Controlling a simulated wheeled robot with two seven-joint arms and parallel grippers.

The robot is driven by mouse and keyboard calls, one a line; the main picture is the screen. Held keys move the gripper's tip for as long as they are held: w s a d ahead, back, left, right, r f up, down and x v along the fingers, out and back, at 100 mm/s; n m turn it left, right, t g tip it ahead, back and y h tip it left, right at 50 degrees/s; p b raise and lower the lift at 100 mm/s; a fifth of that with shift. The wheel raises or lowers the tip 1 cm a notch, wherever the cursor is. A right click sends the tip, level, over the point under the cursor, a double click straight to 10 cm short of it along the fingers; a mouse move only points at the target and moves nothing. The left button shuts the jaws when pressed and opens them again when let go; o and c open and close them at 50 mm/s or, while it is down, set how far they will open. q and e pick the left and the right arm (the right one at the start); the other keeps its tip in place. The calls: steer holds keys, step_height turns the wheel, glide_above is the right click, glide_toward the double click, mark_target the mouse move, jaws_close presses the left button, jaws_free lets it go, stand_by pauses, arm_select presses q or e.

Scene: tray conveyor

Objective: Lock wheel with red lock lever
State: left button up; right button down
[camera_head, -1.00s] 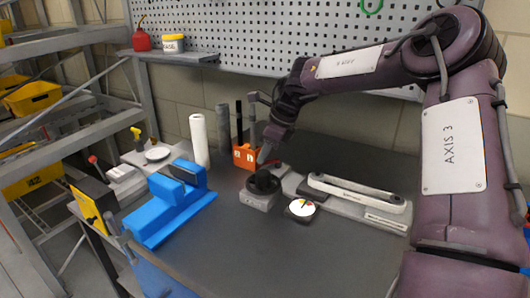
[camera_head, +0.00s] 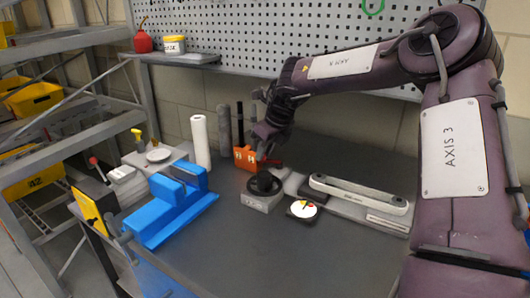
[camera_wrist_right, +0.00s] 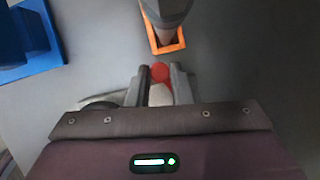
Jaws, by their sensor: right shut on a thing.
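A black handwheel (camera_head: 265,183) sits on a grey block (camera_head: 261,201) on the dark bench in the head view. My right gripper (camera_head: 264,154) is just above and behind the wheel, pointing down. A red part (camera_head: 271,163) shows right beside its fingertips. In the right wrist view, a red round knob (camera_wrist_right: 160,72) sits at the fingertips of my right gripper (camera_wrist_right: 158,80), which is shut on it. The fingers hide most of what lies below the knob, so its link to the wheel is not clear. My left gripper is not in view.
An orange holder (camera_head: 245,158) with dark upright tools stands close behind the gripper. A round dial (camera_head: 303,209) and a long grey-white bar fixture (camera_head: 358,195) lie to the right. A blue fixture (camera_head: 172,206) is to the left. The bench front is clear.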

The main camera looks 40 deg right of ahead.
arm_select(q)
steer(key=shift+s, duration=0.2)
arm_select(e)
steer(key=shift+w+d+m, duration=0.15)
steer(key=shift+m, duration=0.35)
steer(key=shift+h, duration=0.3)
steer(key=c, duration=1.4)
jaws_free()
steer(key=shift+c, duration=0.2)
steer(key=shift+o, duration=0.7)
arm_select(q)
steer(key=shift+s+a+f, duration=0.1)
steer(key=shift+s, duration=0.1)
arm_select(e)
steer(key=v, duration=0.7)
steer(key=shift+r, duration=0.35)
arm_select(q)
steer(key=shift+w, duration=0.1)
